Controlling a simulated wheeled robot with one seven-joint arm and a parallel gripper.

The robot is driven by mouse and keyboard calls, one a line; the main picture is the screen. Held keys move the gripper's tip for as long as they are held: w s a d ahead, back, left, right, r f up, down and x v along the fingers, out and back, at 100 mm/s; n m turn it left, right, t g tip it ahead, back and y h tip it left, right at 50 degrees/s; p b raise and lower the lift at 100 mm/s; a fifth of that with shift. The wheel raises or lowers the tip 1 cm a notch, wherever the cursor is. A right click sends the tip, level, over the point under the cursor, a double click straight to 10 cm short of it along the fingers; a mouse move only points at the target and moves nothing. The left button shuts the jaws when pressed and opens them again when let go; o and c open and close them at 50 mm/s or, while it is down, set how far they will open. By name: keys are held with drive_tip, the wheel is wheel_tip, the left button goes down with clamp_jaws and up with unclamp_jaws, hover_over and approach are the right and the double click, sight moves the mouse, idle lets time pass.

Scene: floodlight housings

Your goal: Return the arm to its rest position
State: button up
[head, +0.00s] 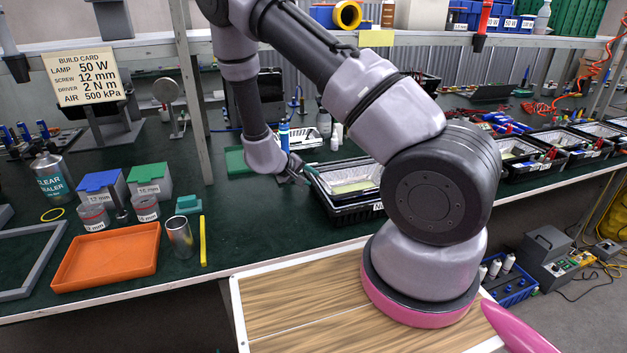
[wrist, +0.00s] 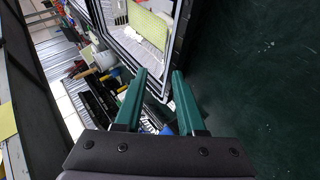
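My gripper (head: 297,170) is at the end of my arm, which reaches out over the dark green workbench (head: 240,210). It is low, beside the left end of a black tray (head: 345,215). In the wrist view my gripper (wrist: 159,72) shows two green fingers standing apart, with nothing clearly held between them. A floodlight housing (wrist: 113,37) with a pale, shiny inside and a yellow-green panel (wrist: 149,25) lies just past the fingertips. The housing's corner shows behind the gap, and I cannot tell whether the fingers touch it. The upper arm hides part of the bench behind.
An orange tray (head: 105,258), a metal cylinder (head: 180,238), grey bins with blue (head: 100,180) and green lids (head: 148,172), and a sealer can (head: 52,178) stand at left. A shelf post (head: 190,90) rises left of the arm. More black trays (head: 525,165) line the right.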

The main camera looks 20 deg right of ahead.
drive_tip(key=shift+d, duration=0.1)
idle(0.3)
drive_tip(key=a+r+m+t+y, duration=0.1)
drive_tip(key=a+r+y, duration=0.2)
drive_tip(key=r, duration=0.6)
drive_tip(key=a+r+m+t+y, duration=0.15)
drive_tip(key=r+y, duration=0.25)
drive_tip(key=r, duration=0.5)
drive_tip(key=a+r+m+t+y, duration=0.1)
drive_tip(key=a+r+y, duration=0.25)
drive_tip(key=r, duration=0.55)
drive_tip(key=s+r+y, duration=0.2)
drive_tip(key=s+r, duration=0.9)
drive_tip(key=r, duration=0.1)
drive_tip(key=s+d+r+m, duration=0.1)
drive_tip(key=s+d, duration=0.1)
drive_tip(key=s, duration=0.5)
drive_tip(key=s+d+r+m+g+h, duration=0.1)
drive_tip(key=s+d, duration=0.2)
drive_tip(key=s, duration=0.5)
drive_tip(key=shift+s+d+r+m, duration=0.15)
drive_tip(key=shift+s+r+m, duration=0.1)
drive_tip(key=shift+r+m, duration=0.15)
drive_tip(key=shift+o, duration=0.5)
drive_tip(key=shift+w+g, duration=0.1)
drive_tip(key=shift+g, duration=0.25)
